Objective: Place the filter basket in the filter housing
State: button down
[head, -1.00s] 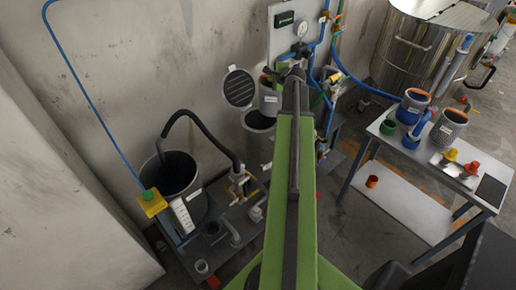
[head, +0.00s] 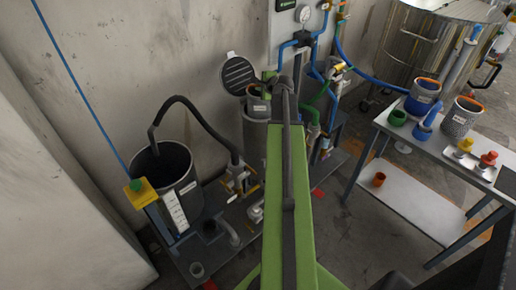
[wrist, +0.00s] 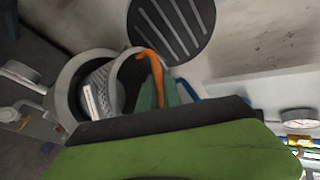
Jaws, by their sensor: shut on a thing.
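The filter basket is a grey perforated cup with an orange handle. In the wrist view the basket (wrist: 103,82) overlaps the round mouth of the filter housing (wrist: 66,88), tilted and set toward its right side. My gripper (wrist: 165,92) is shut on the orange handle; its fingertips are partly hidden behind my wrist. In the head view the basket (head: 258,105) shows at the top of the grey cylindrical housing (head: 254,134), beside my gripper (head: 272,84). My arm hides the right side of both. I cannot tell how deep the basket sits.
A dark slotted round lid (head: 238,74) stands raised behind the housing. A bucket (head: 184,190) with a black hose stands left. Blue pipes and a gauge (head: 304,14) are close on the right. A white table (head: 443,150) holds several cups and another perforated basket (head: 461,118).

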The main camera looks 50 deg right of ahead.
aim_at(260, 109)
notch_tip(260, 109, down, 12)
jog(key=b, duration=1)
jog(key=shift+r+b, duration=0.15)
jog(key=shift+b, duration=0.2)
jog(key=shift+r, duration=0.25)
jog(key=shift+s+f+b, duration=0.1)
jog(key=shift+f+b, duration=0.2)
jog(key=shift+f, duration=0.2)
jog(key=c, duration=1.5)
grip_release()
jog(key=shift+c, duration=0.2)
jog(key=shift+r, duration=0.1)
